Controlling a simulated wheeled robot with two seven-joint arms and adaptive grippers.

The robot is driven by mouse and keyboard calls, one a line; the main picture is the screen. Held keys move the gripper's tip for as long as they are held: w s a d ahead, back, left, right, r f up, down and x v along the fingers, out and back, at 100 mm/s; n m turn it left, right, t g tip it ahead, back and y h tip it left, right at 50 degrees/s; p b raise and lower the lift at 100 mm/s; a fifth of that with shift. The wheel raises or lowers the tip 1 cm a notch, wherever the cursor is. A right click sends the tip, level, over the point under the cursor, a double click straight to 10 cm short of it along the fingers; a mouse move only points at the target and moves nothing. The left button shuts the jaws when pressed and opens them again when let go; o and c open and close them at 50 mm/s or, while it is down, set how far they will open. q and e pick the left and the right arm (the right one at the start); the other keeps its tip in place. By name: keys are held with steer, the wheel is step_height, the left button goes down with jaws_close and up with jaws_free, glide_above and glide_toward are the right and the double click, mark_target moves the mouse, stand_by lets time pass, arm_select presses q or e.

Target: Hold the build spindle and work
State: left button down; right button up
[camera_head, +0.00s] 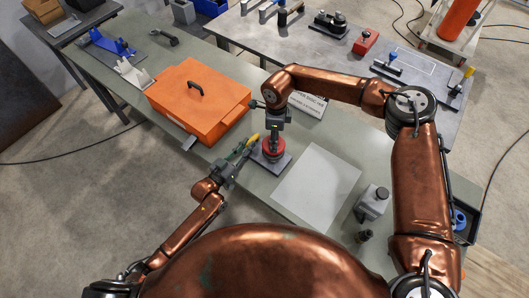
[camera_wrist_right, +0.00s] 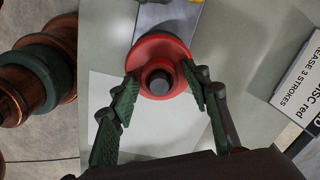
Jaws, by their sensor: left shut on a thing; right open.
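The build spindle (camera_head: 281,166) stands on the green table on a grey base plate. A red disc (camera_wrist_right: 179,49) sits around its dark grey post (camera_wrist_right: 160,82). My left gripper (camera_head: 246,148) is shut at the left edge of the spindle's base, beside a small yellow piece (camera_head: 254,138); the exact contact is too small to see. My right gripper (camera_wrist_right: 165,103) is open above the spindle. Its green fingers stand on either side of the red disc in the right wrist view, and I cannot tell whether they touch it. In the head view the right gripper (camera_head: 274,139) points down over the disc.
A white sheet (camera_head: 316,185) lies right of the spindle. A printed card (camera_head: 308,104) stands behind it. An orange case (camera_head: 198,100) sits at the left. A grey bottle (camera_head: 372,203) and a small dark part (camera_head: 364,236) stand near the front right.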

steer(key=shift+r, duration=0.4)
steer(key=shift+r, duration=1.1)
steer(key=shift+r, duration=0.25)
steer(key=shift+o, duration=0.4)
steer(key=o, duration=0.5)
steer(key=shift+c, duration=0.2)
steer(key=shift+o, duration=0.2)
steer(key=o, duration=0.4)
steer(key=shift+o, duration=0.2)
steer(key=o, duration=0.3)
